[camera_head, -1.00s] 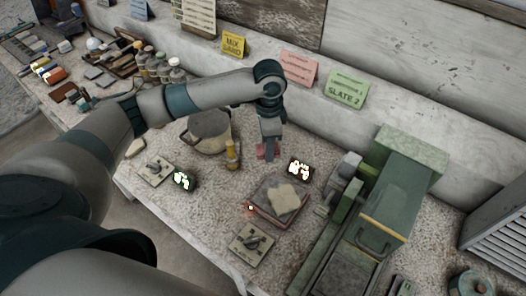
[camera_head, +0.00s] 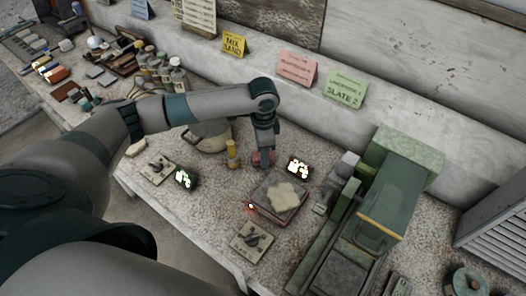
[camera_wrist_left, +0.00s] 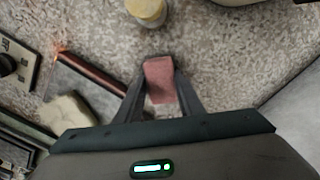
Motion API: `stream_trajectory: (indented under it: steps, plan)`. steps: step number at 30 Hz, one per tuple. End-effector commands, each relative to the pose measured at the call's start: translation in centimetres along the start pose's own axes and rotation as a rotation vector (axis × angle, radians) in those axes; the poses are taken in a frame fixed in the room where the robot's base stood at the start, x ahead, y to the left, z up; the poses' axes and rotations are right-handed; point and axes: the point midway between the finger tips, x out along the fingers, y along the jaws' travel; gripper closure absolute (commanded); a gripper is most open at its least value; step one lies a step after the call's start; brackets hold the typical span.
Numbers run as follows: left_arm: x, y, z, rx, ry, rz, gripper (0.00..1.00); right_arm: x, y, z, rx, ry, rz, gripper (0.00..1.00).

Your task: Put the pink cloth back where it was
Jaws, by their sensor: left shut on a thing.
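The pink cloth (camera_wrist_left: 160,80) is a small, dull pink piece between the fingertips of my left gripper (camera_wrist_left: 158,88) in the left wrist view. In the head view the left gripper (camera_head: 264,152) points down over the speckled bench, shut on the pink cloth (camera_head: 258,160). The cloth is at or just above the bench top; I cannot tell whether it touches. It is right of a yellow bottle (camera_head: 233,153) and behind a dark square plate (camera_head: 262,203). The fingers hide part of the cloth. My right gripper is not in view.
A pale cloth-like piece (camera_head: 286,196) lies on the dark plate. A lit display (camera_head: 299,167) stands right of the gripper, a grey pot (camera_head: 208,135) to its left. A green machine (camera_head: 385,205) fills the right side. Switch panels (camera_head: 251,241) lie in front.

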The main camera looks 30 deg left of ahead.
Motion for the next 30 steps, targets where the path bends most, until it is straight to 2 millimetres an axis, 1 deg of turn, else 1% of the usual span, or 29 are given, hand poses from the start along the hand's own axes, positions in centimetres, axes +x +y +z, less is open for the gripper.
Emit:
stream_trajectory:
  steps: [11,12,13,14,24,30]
  plan:
    - [0.3,0.0,0.0,0.001,0.0,0.0,0.83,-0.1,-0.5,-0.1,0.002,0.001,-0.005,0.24]
    - [0.3,0.0,0.0,0.001,0.0,0.0,0.56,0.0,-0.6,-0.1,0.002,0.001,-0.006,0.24]
    - [0.3,0.0,0.0,0.001,0.0,0.0,0.49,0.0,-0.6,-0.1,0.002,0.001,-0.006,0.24]
    - [0.3,0.0,0.0,0.001,0.0,0.0,0.47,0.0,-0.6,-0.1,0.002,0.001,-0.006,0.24]
    - [0.2,0.0,0.0,0.001,0.0,-0.001,0.47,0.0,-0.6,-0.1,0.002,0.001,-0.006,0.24]
    - [-0.9,-0.1,0.0,0.001,0.002,-0.002,0.47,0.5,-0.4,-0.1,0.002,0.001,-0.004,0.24]
